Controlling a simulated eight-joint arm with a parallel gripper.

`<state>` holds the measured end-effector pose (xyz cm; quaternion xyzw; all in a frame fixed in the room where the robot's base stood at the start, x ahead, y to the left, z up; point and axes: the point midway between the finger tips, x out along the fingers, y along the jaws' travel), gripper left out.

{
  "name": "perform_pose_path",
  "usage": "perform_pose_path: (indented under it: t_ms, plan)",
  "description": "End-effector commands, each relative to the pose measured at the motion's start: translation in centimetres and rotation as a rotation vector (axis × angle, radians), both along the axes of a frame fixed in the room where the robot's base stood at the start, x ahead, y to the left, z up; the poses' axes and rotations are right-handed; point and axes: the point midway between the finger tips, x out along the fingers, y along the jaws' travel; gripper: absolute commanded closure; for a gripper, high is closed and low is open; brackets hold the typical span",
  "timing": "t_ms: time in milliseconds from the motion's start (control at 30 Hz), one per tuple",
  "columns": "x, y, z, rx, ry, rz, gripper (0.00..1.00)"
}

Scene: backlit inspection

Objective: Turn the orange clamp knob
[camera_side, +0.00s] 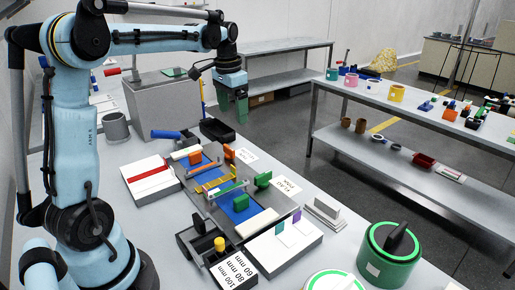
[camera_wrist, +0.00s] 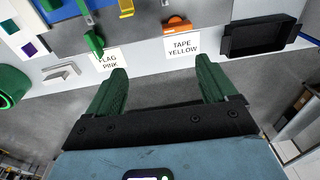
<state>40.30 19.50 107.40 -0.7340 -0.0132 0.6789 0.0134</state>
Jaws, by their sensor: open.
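The orange clamp knob (camera_side: 229,152) sits at the far edge of the blue-and-clear fixture (camera_side: 238,207), beside a "TAPE YELLOW" label. In the wrist view the orange knob (camera_wrist: 177,26) shows near the top, just above that label (camera_wrist: 182,46). My gripper (camera_side: 236,108) has green fingers and hangs in the air above the knob's end of the fixture. In the wrist view my gripper (camera_wrist: 160,75) is open, with nothing between its fingers. The knob lies beyond the fingertips there, and the gripper does not touch it.
A green knob (camera_side: 263,180) stands farther along the same edge, near a "FLAG PINK" label. A black tray (camera_side: 217,131) lies near the orange knob. A green round container (camera_side: 391,255) with a black handle stands at the front right.

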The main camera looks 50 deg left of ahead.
Motion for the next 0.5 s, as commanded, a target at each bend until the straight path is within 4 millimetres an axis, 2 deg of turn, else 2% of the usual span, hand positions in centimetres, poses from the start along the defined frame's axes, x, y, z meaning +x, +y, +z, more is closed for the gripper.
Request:
perform_pose_path:
  t_ms: [33,100,200,367,500]
  plan:
    - [0.3,1.3,-0.4,-0.009,0.021,0.005,0.15]
    - [0.4,2.5,-0.7,-0.020,0.046,0.004,0.15]
    - [0.5,3.6,-1.1,-0.032,0.068,0.002,0.15]
    - [0.5,4.1,-1.6,-0.039,0.080,0.000,0.15]
    - [0.5,4.1,-2.9,-0.038,0.079,0.000,0.15]
